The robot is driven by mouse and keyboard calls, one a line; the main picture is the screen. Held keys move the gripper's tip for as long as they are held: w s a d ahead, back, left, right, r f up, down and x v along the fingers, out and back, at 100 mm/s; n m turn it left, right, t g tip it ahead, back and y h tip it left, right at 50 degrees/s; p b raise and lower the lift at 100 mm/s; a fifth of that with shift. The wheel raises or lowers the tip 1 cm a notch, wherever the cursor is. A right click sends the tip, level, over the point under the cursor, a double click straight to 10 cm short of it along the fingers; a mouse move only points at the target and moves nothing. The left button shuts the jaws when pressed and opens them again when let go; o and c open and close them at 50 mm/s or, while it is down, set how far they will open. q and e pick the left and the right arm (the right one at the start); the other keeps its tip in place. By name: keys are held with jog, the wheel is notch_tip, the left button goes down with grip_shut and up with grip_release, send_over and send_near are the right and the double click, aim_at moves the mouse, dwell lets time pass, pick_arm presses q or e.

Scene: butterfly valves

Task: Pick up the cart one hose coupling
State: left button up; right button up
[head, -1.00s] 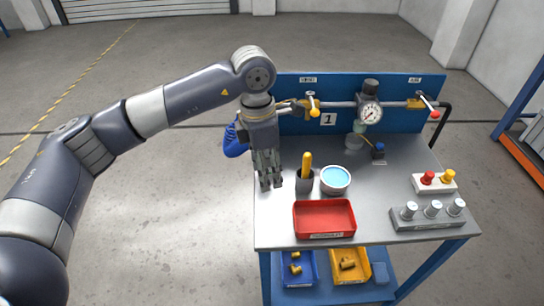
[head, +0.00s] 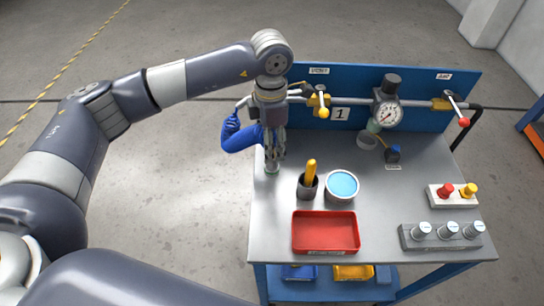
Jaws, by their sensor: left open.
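My left gripper (head: 273,156) is open and points down over the left back part of the cart top. A small grey piece with a greenish base (head: 272,169) shows just below its fingertips. It may be the hose coupling, but the fingers partly cover it and I cannot tell whether they touch it. My right gripper is not in view.
A dark cup with a yellow-handled tool (head: 309,184), a bowl of blue liquid (head: 342,186) and a red tray (head: 326,232) stand nearby. The valve pipe with a gauge (head: 387,114) runs along the blue back panel (head: 428,118).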

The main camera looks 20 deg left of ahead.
pick_arm(q)
jog(key=shift+f, duration=0.35)
jog(key=shift+w+f, duration=0.15)
jog(key=shift+f, duration=0.2)
notch_tip(320, 180, down, 5)
jog(key=shift+r+p, duration=0.15)
jog(key=shift+p, duration=1.1)
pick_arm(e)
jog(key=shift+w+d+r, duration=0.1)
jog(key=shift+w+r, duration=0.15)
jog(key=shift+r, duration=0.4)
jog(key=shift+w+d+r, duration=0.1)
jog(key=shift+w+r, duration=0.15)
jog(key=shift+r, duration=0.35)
pick_arm(q)
jog(key=c, duration=0.8)
jog(key=shift+c, duration=1.4)
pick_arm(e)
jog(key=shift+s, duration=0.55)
